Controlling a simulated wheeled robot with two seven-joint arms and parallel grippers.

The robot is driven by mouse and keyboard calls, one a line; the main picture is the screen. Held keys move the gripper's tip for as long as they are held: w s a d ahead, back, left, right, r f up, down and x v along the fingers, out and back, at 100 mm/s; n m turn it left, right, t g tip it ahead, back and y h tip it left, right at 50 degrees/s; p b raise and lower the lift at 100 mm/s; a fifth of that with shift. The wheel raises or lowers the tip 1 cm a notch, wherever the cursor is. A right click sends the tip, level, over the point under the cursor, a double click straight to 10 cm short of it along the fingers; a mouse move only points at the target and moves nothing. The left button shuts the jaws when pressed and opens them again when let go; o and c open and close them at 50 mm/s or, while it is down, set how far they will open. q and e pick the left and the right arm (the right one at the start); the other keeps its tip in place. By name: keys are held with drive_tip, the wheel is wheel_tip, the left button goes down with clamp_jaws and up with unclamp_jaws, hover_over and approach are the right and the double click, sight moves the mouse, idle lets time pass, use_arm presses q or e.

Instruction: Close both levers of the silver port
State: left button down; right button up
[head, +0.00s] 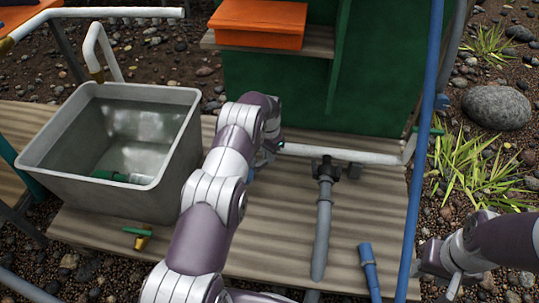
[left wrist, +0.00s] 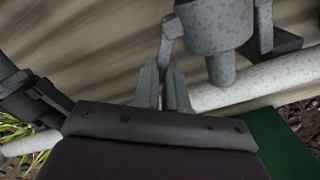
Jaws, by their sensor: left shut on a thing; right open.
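The silver port (left wrist: 218,28), a speckled grey fitting, shows at the top of the left wrist view, joined to the white pipe (left wrist: 270,75). One lever (left wrist: 170,35) stands on its left side, and the other lever (left wrist: 265,22) is on its right side. My left gripper (left wrist: 168,85) is shut on the left-hand lever near its end. In the head view my left gripper (head: 264,157) is at the left end of the white pipe, and my arm hides most of the port. My right gripper (head: 452,284) is open and empty at the lower right, away from the port.
A grey tub (head: 60,165) stands on the planks at left. A brass valve with a green handle (head: 140,238) lies before it. A dark fitting with a grey hose (head: 322,220) hangs off the pipe. A blue pole (head: 424,140) rises between the pipe and my right arm.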

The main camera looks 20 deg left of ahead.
use_arm(q)
drive_tip(key=shift+w+a+n, duration=0.1)
drive_tip(key=shift+a+n, duration=0.3)
drive_tip(key=shift+n, duration=0.5)
drive_tip(key=shift+s+a+n, duration=0.1)
drive_tip(key=shift+a+n, duration=0.25)
drive_tip(key=shift+n, duration=0.55)
drive_tip(key=shift+w+a+n, duration=0.1)
drive_tip(key=shift+a+n, duration=0.3)
drive_tip(key=shift+n, duration=0.5)
drive_tip(key=c, duration=1.2)
unclamp_jaws()
